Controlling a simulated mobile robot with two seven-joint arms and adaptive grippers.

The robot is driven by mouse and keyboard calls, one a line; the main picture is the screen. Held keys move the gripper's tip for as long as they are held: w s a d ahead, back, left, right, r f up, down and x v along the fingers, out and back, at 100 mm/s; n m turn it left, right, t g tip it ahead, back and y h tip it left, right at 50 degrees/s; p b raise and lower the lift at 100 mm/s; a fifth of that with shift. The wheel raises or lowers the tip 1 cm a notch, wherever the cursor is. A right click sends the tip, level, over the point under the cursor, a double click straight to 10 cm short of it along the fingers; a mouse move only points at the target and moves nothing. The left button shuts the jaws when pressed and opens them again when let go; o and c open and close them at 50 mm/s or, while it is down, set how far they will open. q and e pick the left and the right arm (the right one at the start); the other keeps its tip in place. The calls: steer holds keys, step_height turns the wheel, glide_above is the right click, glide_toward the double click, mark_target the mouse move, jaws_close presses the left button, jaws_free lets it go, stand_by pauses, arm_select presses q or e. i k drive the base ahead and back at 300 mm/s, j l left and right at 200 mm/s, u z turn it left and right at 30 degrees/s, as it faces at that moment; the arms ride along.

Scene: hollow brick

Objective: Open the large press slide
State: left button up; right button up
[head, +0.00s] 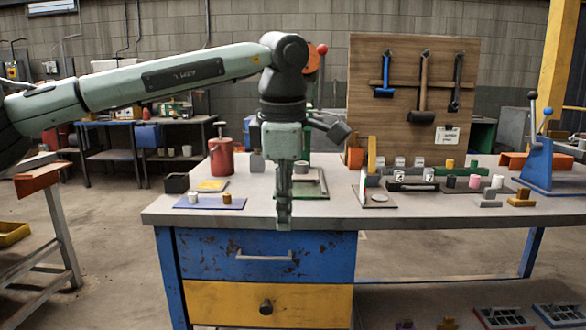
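A blue press (538,160) stands at the right end of the workbench, with a dark-knobbed lever and a blue ball on it. A second upright device with a red ball knob (322,49) stands behind my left arm and is mostly hidden. I cannot tell which of these has the large press slide, or whether a slide is open. My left gripper (284,222) points down in front of the bench's front edge, above the blue drawer, apart from both devices. Its fingers look close together, seen nearly edge-on, with nothing visible between them. My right gripper is out of view.
The workbench (420,215) holds a red can (221,158), a blue mat (210,202) and several small blocks and cylinders. A wooden tool board (413,100) stands behind. Below are a blue drawer (205,258) and a yellow drawer (215,298). Floor at left is partly clear.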

mark_target(302, 172)
steer(key=i, duration=1.4)
